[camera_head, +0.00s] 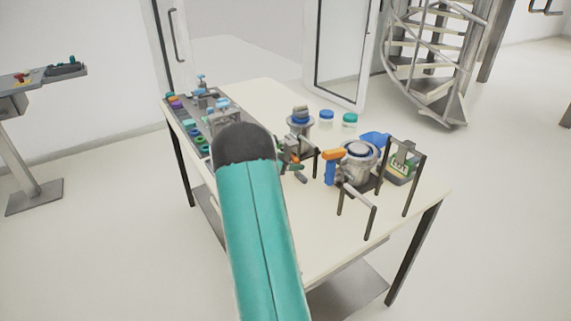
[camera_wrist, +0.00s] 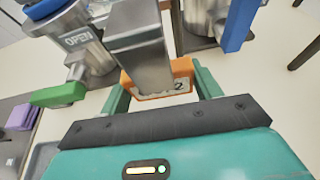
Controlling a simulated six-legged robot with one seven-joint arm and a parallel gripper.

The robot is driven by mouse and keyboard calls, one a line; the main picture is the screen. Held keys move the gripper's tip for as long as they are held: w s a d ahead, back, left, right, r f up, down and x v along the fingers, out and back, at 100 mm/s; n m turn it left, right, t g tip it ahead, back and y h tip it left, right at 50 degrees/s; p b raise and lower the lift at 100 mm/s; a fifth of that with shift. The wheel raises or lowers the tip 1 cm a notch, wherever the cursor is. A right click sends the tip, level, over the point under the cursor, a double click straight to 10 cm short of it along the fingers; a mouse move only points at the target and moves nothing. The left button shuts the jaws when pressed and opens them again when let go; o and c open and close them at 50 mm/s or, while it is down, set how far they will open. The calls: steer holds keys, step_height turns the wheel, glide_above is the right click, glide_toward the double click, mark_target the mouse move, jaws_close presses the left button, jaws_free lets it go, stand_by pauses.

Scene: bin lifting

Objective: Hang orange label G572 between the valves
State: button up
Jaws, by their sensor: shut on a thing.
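In the wrist view my gripper (camera_wrist: 161,82) has its teal fingers at the two sides of an orange label (camera_wrist: 183,68). The label has a white face, and only a "2" can be read on it. A grey metal post (camera_wrist: 138,50) in front hides its middle; I cannot tell whether they touch. Left of it stands a steel vessel (camera_wrist: 88,52) marked "OPEN", with a green handle (camera_wrist: 58,95) nearby. A blue handle (camera_wrist: 239,25) is at the upper right. In the head view my teal arm hides most of the gripper.
Two lidded jars (camera_head: 349,121) stand at the back. A tray of coloured parts (camera_head: 190,125) is at the left. The table's front right is clear.

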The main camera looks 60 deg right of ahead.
steer(key=shift+s+d, duration=0.6)
steer(key=shift+d, duration=0.6)
steer(key=shift+s+d, duration=0.65)
steer(key=shift+d, duration=0.5)
steer(key=shift+s+d, duration=0.6)
steer(key=shift+d, duration=0.6)
steer(key=shift+d+f, duration=0.15)
steer(key=shift+f, duration=0.65)
steer(key=o, duration=1)
steer(key=shift+c, duration=0.2)
steer(key=v, duration=1.4)
steer(key=shift+f, duration=0.1)
